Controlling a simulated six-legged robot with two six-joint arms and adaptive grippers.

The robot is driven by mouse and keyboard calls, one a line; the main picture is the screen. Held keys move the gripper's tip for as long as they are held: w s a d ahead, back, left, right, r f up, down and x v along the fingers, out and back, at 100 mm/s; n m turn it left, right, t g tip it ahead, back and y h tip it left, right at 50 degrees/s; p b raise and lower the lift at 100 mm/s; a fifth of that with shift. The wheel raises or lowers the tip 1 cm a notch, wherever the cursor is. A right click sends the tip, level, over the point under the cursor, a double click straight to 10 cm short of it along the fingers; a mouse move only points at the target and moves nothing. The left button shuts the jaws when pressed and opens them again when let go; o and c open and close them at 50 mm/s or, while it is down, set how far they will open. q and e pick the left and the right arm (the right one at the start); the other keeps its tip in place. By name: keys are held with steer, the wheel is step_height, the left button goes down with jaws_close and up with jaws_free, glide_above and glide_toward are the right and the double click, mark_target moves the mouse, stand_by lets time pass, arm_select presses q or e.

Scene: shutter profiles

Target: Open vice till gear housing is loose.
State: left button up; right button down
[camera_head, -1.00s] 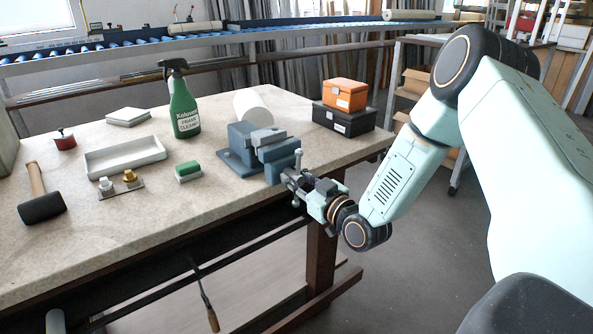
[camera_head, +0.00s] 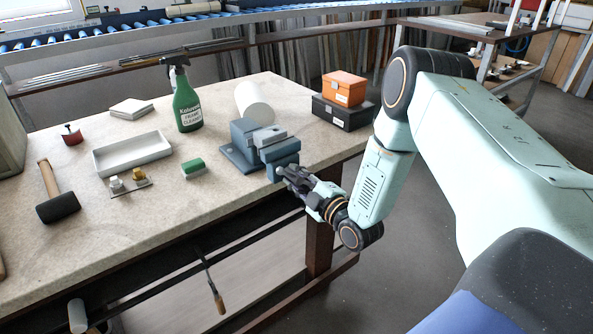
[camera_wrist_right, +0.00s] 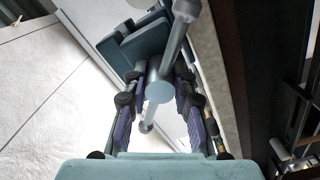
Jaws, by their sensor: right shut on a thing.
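The blue-grey vice (camera_head: 240,158) stands at the table's front right edge. A lighter grey block (camera_head: 266,136), apparently the gear housing, sits at its jaws; I cannot tell whether it is clamped. My right gripper (camera_head: 285,172) is at the front of the vice, shut on the vice handle. In the right wrist view, the round screw end (camera_wrist_right: 159,92) and the slanting handle bar (camera_wrist_right: 181,28) lie between the fingers (camera_wrist_right: 158,103). Part of the vice (camera_wrist_right: 138,45) shows beyond them. The gripper hides most of the handle in the head view. My left gripper is out of view.
A white roll (camera_head: 256,101) lies behind the vice. An orange box (camera_head: 344,88) on a black case (camera_head: 342,112) stands to its right. A green spray bottle (camera_head: 186,105), green-topped block (camera_head: 193,169), white tray (camera_head: 133,153) and mallet (camera_head: 57,205) are to the left.

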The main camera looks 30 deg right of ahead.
steer(key=shift+r+n+p, duration=0.1)
steer(key=shift+n+p, duration=0.7)
steer(key=shift+n, duration=0.8)
steer(key=c, duration=1.1)
jaws_free()
steer(key=shift+w, duration=0.1)
steer(key=s, duration=1.2)
steer(key=shift+d, duration=0.45)
steer(key=shift+s, duration=0.1)
